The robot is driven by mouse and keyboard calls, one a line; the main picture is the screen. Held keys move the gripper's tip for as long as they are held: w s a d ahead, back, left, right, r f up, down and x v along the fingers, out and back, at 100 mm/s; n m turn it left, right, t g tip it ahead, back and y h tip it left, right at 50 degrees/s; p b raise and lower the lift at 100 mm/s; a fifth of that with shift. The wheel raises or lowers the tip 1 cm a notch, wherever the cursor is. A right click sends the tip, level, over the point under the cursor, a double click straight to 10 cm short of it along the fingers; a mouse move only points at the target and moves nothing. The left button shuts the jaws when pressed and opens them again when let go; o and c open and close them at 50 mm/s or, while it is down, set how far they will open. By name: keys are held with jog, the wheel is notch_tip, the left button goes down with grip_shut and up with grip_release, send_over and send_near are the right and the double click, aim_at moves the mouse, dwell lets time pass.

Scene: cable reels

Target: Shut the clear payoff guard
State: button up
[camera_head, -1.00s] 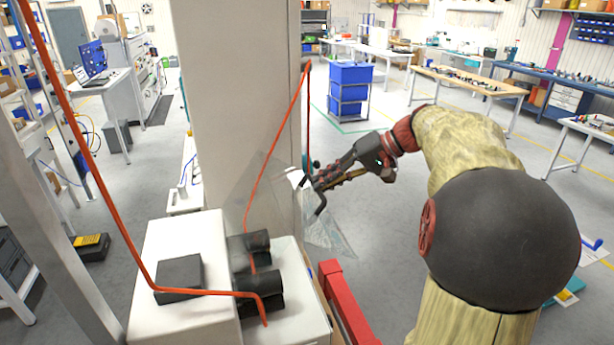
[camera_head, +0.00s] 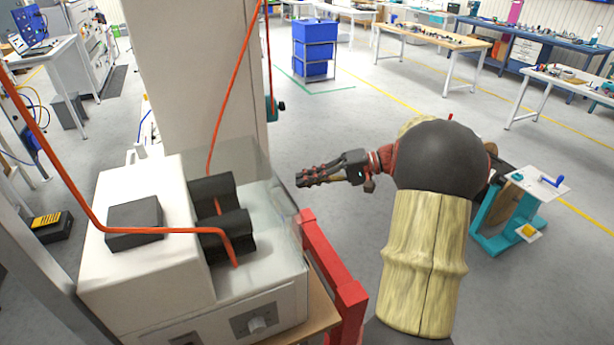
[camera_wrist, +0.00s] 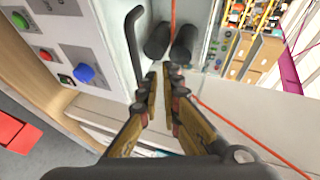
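The clear payoff guard (camera_head: 272,196) is a see-through panel over the right part of the white payoff unit, around the black rollers (camera_head: 222,222). It looks lowered over them, but its faint edges do not show whether it is fully seated. My gripper (camera_head: 300,180) is to the right of the guard, apart from it and empty. In the wrist view, my gripper (camera_wrist: 161,72) has its fingertips almost together with nothing between them. A dark bent bar (camera_wrist: 135,45), probably the guard's handle, stands just left of the fingertips there. The rollers (camera_wrist: 170,42) lie beyond.
An orange cable (camera_head: 160,230) runs over the white unit (camera_head: 140,270) and through the rollers. A red frame (camera_head: 335,285) stands along the unit's right side. A grey column (camera_head: 195,80) rises behind. Open floor lies right of the unit, with a teal stand (camera_head: 510,215) farther right.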

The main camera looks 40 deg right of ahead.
jog(key=o, duration=0.5)
jog(key=shift+f, duration=0.1)
jog(key=v, duration=1.2)
dwell(0.4)
